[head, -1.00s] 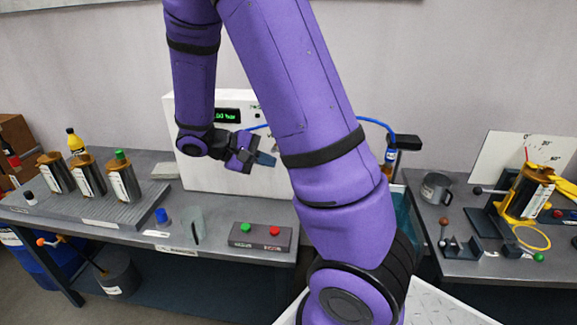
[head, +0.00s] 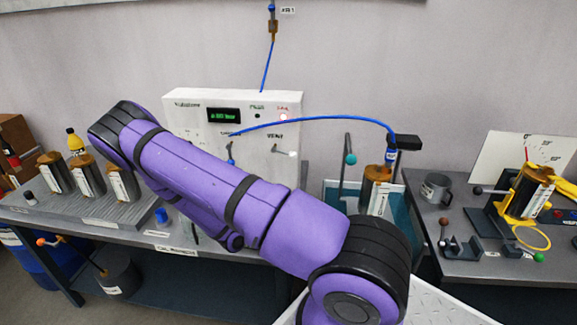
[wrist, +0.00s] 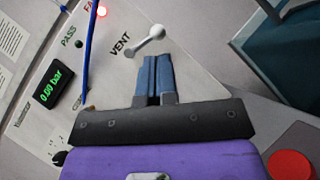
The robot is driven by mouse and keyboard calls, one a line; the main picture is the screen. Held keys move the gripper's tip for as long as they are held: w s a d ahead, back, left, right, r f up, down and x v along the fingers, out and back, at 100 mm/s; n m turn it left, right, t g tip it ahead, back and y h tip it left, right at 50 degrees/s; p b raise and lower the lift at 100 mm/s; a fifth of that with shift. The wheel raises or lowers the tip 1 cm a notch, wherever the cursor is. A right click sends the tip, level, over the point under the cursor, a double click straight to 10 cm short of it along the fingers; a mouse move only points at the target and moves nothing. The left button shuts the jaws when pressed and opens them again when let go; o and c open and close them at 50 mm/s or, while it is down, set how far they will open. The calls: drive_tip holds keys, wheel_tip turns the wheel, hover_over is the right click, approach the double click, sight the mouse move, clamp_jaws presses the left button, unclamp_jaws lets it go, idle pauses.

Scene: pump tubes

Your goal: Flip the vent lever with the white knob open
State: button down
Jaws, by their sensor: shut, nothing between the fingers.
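The vent lever (head: 281,151) is on the white panel (head: 182,118) beneath the VENT label, its white knob (head: 293,154) pointing right. In the wrist view the white knob (wrist: 157,32) and its lever (wrist: 143,45) stand just beyond my fingertips. My gripper (wrist: 152,58) is shut and empty, its blue fingers pressed together. Its tips appear very close to the knob; I cannot tell whether they touch. In the head view my arm hides the gripper.
The panel's display (wrist: 51,87) reads 0.00 bar and the FAIL lamp (wrist: 101,11) glows red. A blue tube (head: 310,119) arches across the panel's front. A red button (wrist: 291,165) lies low right in the wrist view. A teal tray (head: 340,190) stands right of the panel.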

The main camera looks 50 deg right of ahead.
wheel_tip(320, 180, down, 4)
drive_tip(key=n+t, duration=0.4)
drive_tip(key=t, duration=0.1)
approach(293, 153)
drive_tip(key=w+d+r, duration=0.1)
drive_tip(key=d, duration=0.5)
drive_tip(key=shift+w, duration=0.25)
drive_tip(key=shift+d+t, duration=0.1)
drive_tip(key=shift+t, duration=0.3)
drive_tip(key=shift+s+d+r+n+t, duration=0.1)
drive_tip(key=shift+r+n+t, duration=0.2)
drive_tip(key=shift+n+t, duration=0.5)
drive_tip(key=shift+s+d+r+n+t, duration=0.1)
drive_tip(key=shift+r+n+t, duration=0.3)
drive_tip(key=shift+n, duration=0.6)
drive_tip(key=shift+s+r+n+t, duration=0.1)
drive_tip(key=shift+r+n+t, duration=0.1)
drive_tip(key=shift+n+t, duration=0.6)
drive_tip(key=shift+g, duration=0.3)
